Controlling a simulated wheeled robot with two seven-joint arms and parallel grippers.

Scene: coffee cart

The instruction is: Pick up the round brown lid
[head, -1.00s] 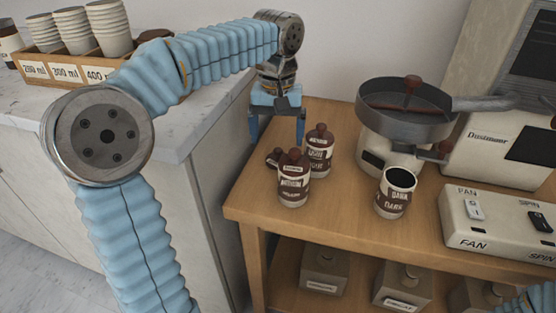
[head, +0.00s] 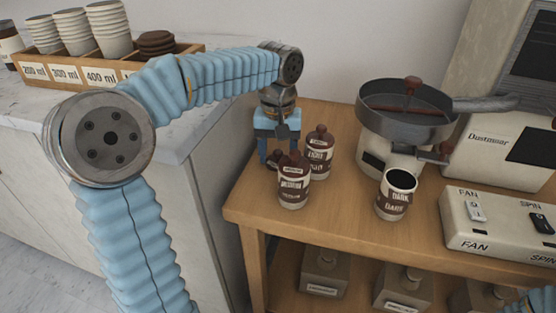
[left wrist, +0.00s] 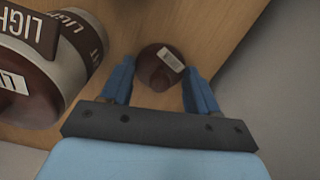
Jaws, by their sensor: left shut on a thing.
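The round brown lid (left wrist: 160,68), with a knob and a small pale label, is near the wooden table's back left edge. In the head view the lid (head: 272,160) is mostly hidden behind the medium canister (head: 293,187). My left gripper (head: 276,157) points down there, its blue fingers on either side of the lid, and is shut on it. In the left wrist view my left gripper (left wrist: 160,84) has the lid between its fingertips. I cannot tell whether the lid is clear of the table. My right gripper is out of view.
The light canister (head: 319,158) stands close beside the gripper, lid on. An open dark canister (head: 395,195) stands farther right, below the roaster pan (head: 405,110). A fan switch box (head: 490,225) sits at right. A cup crate (head: 70,72) is on the left counter.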

